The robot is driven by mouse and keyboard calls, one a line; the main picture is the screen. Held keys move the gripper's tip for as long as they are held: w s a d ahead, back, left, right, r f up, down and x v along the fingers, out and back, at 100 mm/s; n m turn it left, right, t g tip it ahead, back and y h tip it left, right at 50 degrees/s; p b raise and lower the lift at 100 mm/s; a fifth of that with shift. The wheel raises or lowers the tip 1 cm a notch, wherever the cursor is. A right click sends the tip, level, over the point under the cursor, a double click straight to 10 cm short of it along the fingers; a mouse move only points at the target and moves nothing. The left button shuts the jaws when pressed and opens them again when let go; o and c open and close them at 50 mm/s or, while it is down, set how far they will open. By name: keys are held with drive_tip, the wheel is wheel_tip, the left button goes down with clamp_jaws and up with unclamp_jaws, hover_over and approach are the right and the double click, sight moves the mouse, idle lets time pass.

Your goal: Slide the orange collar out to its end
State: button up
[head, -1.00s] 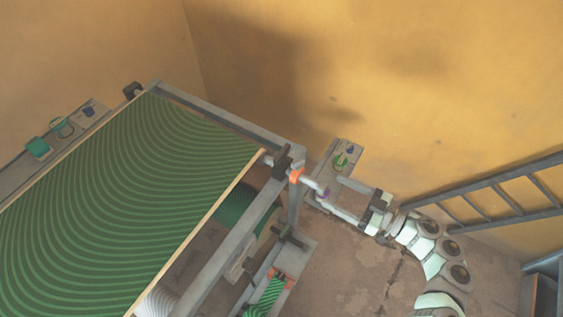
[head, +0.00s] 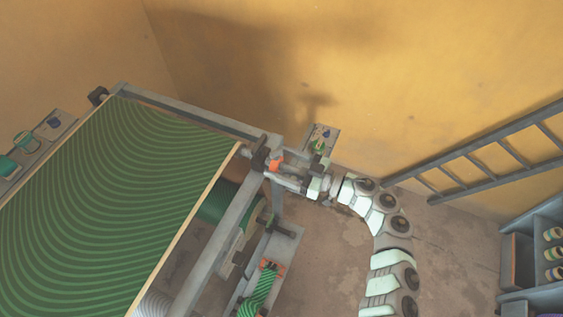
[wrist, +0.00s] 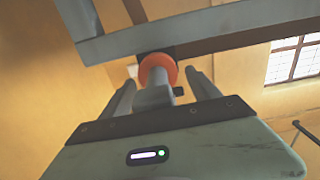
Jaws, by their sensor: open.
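The orange collar (head: 276,161) sits on a shaft at the right corner of the press frame, close to the dark bearing block. In the wrist view the orange collar (wrist: 157,68) is a ring against the grey frame, with a pale shaft (wrist: 156,86) coming out of it toward me. My gripper (head: 296,178) points at the collar from the right. In the wrist view my gripper (wrist: 161,84) is open, one finger on each side of the shaft, with the collar just beyond the fingertips. I cannot tell whether the fingers touch the shaft.
The press with its green patterned sheet (head: 130,190) fills the left. A grey panel with a green knob (head: 321,133) is behind my gripper. A ladder (head: 490,150) leans at the right wall, and a shelf (head: 520,250) stands lower right.

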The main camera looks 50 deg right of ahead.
clamp_jaws()
idle(0.8)
